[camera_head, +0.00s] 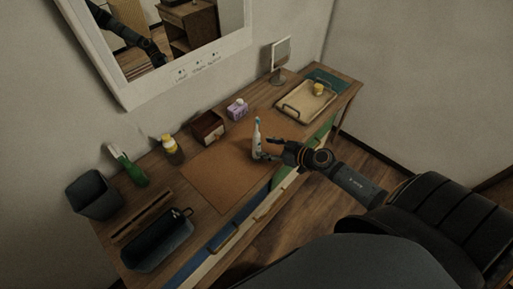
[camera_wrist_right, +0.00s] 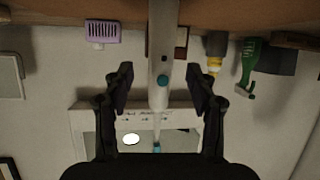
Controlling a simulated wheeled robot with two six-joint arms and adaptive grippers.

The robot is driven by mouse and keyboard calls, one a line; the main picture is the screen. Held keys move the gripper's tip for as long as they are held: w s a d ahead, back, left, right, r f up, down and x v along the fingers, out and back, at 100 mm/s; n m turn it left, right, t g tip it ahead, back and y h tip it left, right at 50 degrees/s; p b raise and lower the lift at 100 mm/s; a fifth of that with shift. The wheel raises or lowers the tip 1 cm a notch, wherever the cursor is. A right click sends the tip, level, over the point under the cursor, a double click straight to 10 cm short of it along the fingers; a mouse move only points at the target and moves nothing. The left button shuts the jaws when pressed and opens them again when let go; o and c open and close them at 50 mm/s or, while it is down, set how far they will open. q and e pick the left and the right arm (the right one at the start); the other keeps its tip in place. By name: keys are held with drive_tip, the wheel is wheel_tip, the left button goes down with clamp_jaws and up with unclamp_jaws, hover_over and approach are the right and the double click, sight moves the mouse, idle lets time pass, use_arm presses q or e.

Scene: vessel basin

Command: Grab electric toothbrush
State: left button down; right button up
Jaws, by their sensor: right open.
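The electric toothbrush (camera_head: 257,138) is white with teal parts and stands upright on the brown mat (camera_head: 222,174) on the wooden dresser. In the right wrist view the toothbrush (camera_wrist_right: 161,75) runs between the two fingers, with a visible gap on each side. My right gripper (camera_head: 272,147) is open beside the toothbrush in the head view, and its open fingers also show in the right wrist view (camera_wrist_right: 161,88). The toothbrush's lower part is partly hidden by a finger in the head view. My left gripper is not in view.
A green bottle (camera_head: 130,169), dark bin (camera_head: 94,195) and dark case (camera_head: 157,245) are at left. A tray (camera_head: 293,115) and small mirror (camera_head: 280,58) are at right.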

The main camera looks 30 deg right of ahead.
sight(257, 146)
drive_tip(key=x, duration=0.5)
drive_tip(key=shift+w+a+f, duration=0.1)
drive_tip(key=shift+a+f, duration=0.05)
drive_tip(key=shift+f, duration=0.35)
drive_tip(key=shift+c, duration=1.2)
clamp_jaws()
